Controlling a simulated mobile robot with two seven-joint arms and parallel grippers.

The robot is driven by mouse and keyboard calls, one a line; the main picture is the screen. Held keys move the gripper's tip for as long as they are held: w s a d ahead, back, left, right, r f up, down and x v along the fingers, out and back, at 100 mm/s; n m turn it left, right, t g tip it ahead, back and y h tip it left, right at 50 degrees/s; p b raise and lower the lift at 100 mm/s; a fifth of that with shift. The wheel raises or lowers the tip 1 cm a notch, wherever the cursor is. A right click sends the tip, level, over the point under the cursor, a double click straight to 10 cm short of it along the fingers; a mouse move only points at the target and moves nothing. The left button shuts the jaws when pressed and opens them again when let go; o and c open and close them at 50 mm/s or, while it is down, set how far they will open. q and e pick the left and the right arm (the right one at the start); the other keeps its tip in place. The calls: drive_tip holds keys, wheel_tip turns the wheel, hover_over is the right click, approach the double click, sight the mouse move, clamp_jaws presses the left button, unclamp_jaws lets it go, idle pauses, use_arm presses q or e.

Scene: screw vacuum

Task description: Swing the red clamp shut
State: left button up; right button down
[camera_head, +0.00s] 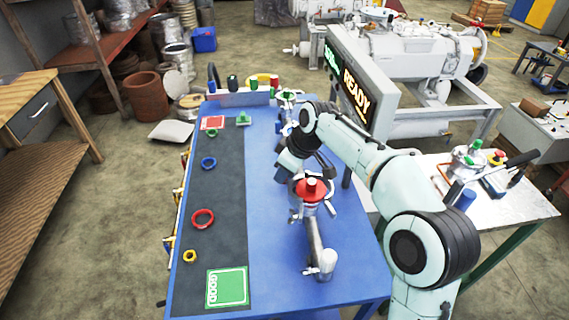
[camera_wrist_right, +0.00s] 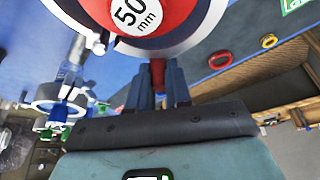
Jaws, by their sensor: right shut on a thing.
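The red 50 mm piece (camera_head: 311,190) sits on a metal pipe fitting on the blue table, right of the dark mat. In the right wrist view its red disc (camera_wrist_right: 150,14) is ringed by metal, and a red stub (camera_wrist_right: 157,72) reaches down between my fingers. My right gripper (camera_wrist_right: 158,80) is shut on this red stub. Whether the clamp is fully closed cannot be told. My left gripper is not in view.
The dark mat (camera_head: 218,180) holds a red ring (camera_head: 203,218), a blue ring (camera_head: 208,163) and a green GOOD patch (camera_head: 227,288). A pipe with a white knob (camera_head: 327,262) stands in front of the fitting. A READY display (camera_head: 356,95) stands behind my arm.

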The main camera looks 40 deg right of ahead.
drive_tip(key=shift+s+a+n+g+y+p, duration=0.15)
drive_tip(key=shift+s+n+y+p, duration=0.15)
drive_tip(key=shift+n, duration=0.35)
drive_tip(key=shift+s+a+n+g+y+p, duration=0.15)
drive_tip(key=shift+s+n, duration=0.25)
drive_tip(key=shift+n, duration=0.25)
drive_tip(key=c, duration=1.1)
unclamp_jaws()
drive_tip(key=shift+s, duration=0.1)
drive_tip(key=shift+o, duration=0.2)
drive_tip(key=shift+d, duration=0.1)
drive_tip(key=p+v, duration=0.3)
drive_tip(key=v, duration=1)
drive_tip(key=shift+r, duration=0.2)
